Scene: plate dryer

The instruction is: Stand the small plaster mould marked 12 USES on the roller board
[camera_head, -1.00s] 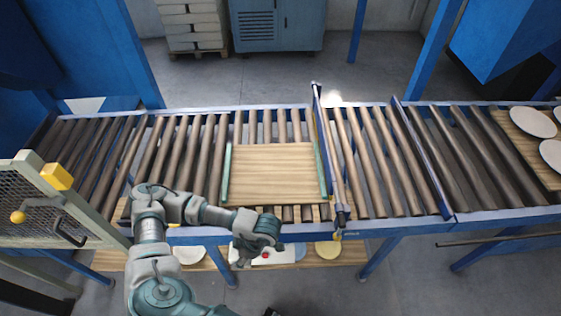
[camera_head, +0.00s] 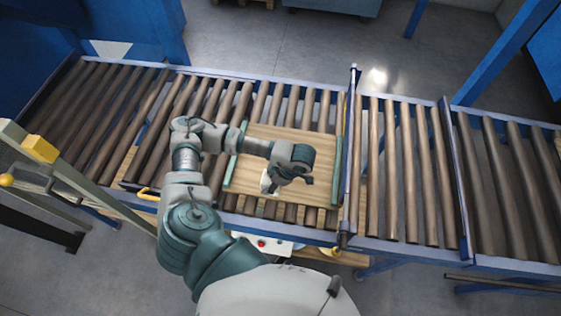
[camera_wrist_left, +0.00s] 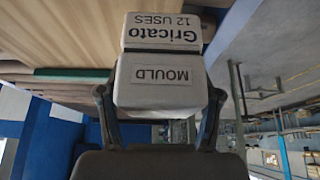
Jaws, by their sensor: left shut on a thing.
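The small plaster mould (camera_wrist_left: 160,82) is off-white and made of two blocks. Its labels read "Gricato 12 USES" and "MOULD", upside down in the left wrist view. My left gripper (camera_wrist_left: 160,100) is shut on it, one finger on each side. In the head view the gripper (camera_head: 284,182) is over the front part of the wooden roller board (camera_head: 322,170), and a pale bit of the mould (camera_head: 266,182) shows at its left. The gripper hides most of the mould there; I cannot tell whether it touches the board. My right gripper is not in view.
The board lies on the roller conveyor (camera_head: 400,170) between two green side strips (camera_head: 338,155). A blue upright stop rail (camera_head: 352,140) stands just right of it. The board's right and back parts are bare.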

